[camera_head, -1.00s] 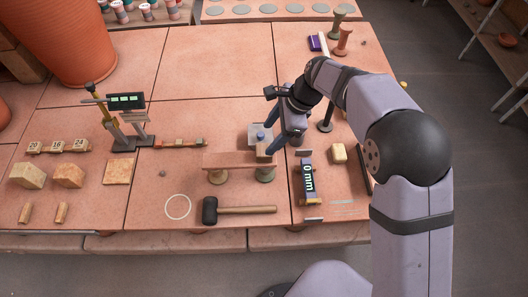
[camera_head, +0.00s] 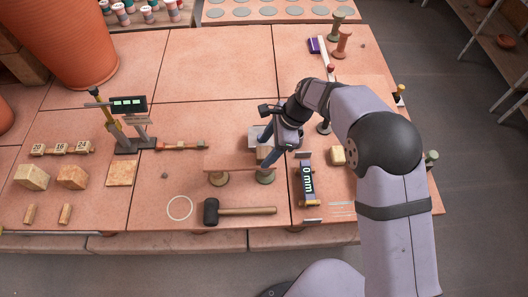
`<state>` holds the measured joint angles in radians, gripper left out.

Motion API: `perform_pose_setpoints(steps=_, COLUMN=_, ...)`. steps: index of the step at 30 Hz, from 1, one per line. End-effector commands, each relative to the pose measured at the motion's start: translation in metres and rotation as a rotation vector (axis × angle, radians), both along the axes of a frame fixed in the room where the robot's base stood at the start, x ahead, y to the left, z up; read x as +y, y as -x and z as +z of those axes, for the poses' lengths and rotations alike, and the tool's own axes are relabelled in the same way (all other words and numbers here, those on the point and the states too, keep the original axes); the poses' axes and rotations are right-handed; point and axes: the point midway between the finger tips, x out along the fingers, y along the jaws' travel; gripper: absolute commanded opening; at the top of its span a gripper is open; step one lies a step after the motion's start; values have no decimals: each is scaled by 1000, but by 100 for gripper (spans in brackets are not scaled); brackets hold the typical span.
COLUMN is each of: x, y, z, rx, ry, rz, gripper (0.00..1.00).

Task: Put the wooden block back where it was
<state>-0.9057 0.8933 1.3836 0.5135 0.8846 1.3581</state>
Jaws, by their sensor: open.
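A small brown wooden block (camera_head: 263,153) is at the right end of a raised plank (camera_head: 228,161), which rests on two round supports. My gripper (camera_head: 267,149) is open at this block, with its fingers pointing down and left. The fingers and wrist partly hide the block, so I cannot tell whether they touch it.
A black-headed mallet (camera_head: 238,209) lies in front of the plank. A gauge reading 0 mm (camera_head: 307,181) stands to its right. A scale with a green display (camera_head: 128,104) stands at the left, near numbered blocks (camera_head: 60,148). The back middle tiles are clear.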

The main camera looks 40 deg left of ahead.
Motion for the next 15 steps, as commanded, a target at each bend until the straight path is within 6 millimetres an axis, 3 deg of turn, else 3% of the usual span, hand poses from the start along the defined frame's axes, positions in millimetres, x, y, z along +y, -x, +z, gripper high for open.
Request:
perform_pose_setpoints(steps=6, x=6, y=6, z=-19, rx=-1, ry=-1, rz=2, gripper=61)
perform_pose_setpoints(steps=15, x=7, y=6, z=-22, rx=-1, ry=-1, rz=1, gripper=59)
